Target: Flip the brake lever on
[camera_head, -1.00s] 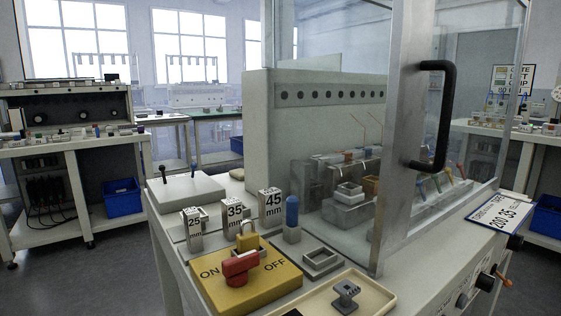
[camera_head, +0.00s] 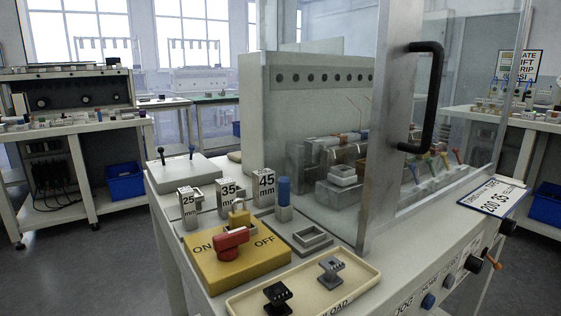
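No lever in view carries a readable brake label. A small lever with an orange tip (camera_head: 493,262) sticks out of the bench's front panel at the lower right, beside a black knob (camera_head: 473,263). Two short black-tipped levers (camera_head: 191,152) rise from a pale block at the back left of the bench. Neither of my grippers is in view.
A clear guard door with a black handle (camera_head: 428,100) closes off the machine. A cream tray (camera_head: 318,283) holds a black and a grey part. Gauge blocks (camera_head: 228,198) stand behind the yellow box. A blue button (camera_head: 428,300) is on the front panel. Floor shows at left.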

